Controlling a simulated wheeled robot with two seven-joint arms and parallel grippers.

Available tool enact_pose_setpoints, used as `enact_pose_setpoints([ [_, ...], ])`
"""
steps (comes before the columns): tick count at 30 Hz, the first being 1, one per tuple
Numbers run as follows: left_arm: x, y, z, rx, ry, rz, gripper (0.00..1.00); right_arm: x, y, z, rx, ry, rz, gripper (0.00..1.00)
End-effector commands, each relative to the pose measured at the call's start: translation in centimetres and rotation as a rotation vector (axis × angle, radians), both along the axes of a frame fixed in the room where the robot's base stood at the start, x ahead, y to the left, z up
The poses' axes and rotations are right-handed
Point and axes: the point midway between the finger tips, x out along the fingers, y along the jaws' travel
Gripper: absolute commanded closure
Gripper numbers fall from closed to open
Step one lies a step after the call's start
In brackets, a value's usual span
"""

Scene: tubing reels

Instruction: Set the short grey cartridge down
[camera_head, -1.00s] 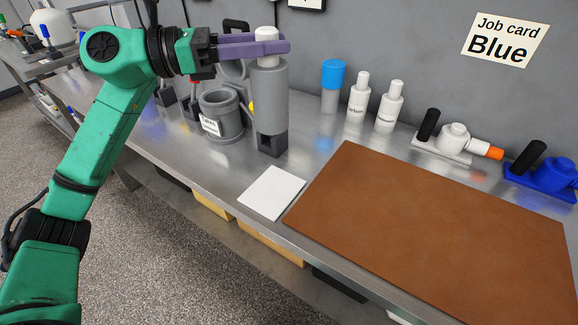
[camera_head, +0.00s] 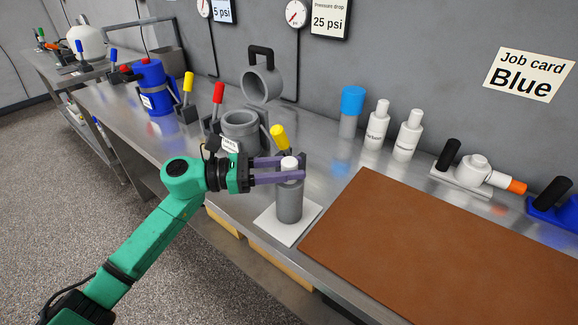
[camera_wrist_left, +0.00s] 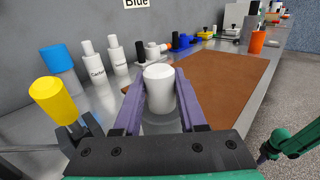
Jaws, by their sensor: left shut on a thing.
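The short grey cartridge (camera_head: 288,202) is an upright grey cylinder with a white neck on top. My left gripper (camera_head: 288,172) is shut on that white neck. The neck also shows between the purple fingers in the left wrist view (camera_wrist_left: 160,88). The cartridge stands over the white square sheet (camera_head: 272,226) on the bench; I cannot tell whether its base touches the sheet. In the left wrist view a green arm (camera_wrist_left: 292,145) of mine shows at the right edge, its dark end too small to read.
The brown mat (camera_head: 440,250) lies to the right. An open grey housing (camera_head: 240,130) and a yellow-handled part (camera_head: 279,137) stand close behind the gripper. A blue-capped cylinder (camera_head: 351,110) and two white bottles (camera_head: 377,125) stand along the wall.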

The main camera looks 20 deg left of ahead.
Motion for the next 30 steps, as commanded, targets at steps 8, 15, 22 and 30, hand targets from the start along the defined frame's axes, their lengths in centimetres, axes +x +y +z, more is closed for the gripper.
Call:
enact_pose_setpoints([
  [8, 0.0, 0.0, -0.2, 0.000, 0.000, 0.000, 0.29, 0.0, 0.0, -0.4, 0.001, 0.001, 0.002, 1.00],
  [15, 0.0, 0.0, -0.1, 0.000, 0.000, 0.000, 0.29, 0.0, 0.1, -0.3, 0.001, 0.001, 0.003, 1.00],
  [22, -0.9, 2.3, -0.6, 0.003, 0.003, 0.002, 0.29, 0.0, 0.2, -1.5, 0.001, 0.001, 0.003, 1.00],
  [30, -3.8, 8.8, -0.6, 0.002, 0.002, 0.002, 0.29, -0.1, 0.3, -4.4, 0.004, 0.001, 0.003, 1.00],
])
